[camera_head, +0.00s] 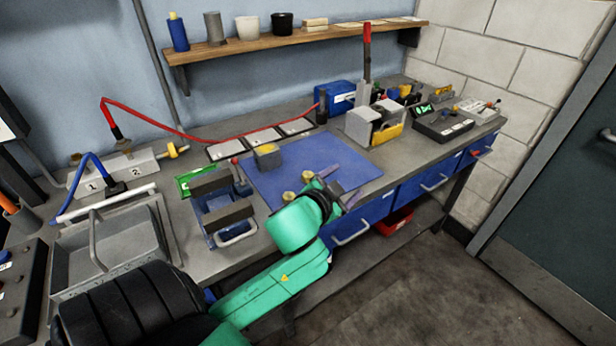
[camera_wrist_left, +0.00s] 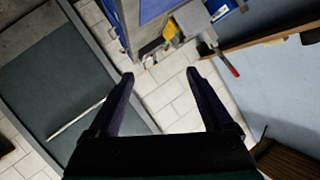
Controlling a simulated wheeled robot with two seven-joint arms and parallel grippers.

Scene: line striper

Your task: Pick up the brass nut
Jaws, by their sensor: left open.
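Two small brass-coloured pieces, one nearer the front (camera_head: 289,197) and one farther back (camera_head: 308,176), show at the front of the blue mat (camera_head: 270,185), close beside my left wrist. I cannot tell which of them is the brass nut, and my arm may hide part of them. My left gripper (camera_head: 342,183) is over the right front part of the mat, to the right of both pieces. Its dark fingers are apart with nothing between them, as the left wrist view (camera_wrist_left: 160,76) also shows. No brass piece is clear in that view. My right gripper is not in view.
A grey block with a yellow top (camera_head: 267,155) sits on the mat's back left. A blue-framed fixture (camera_head: 222,205) stands left of the mat. A grey and yellow holder (camera_head: 372,125) and a control box (camera_head: 443,122) stand right. The mat's middle is clear.

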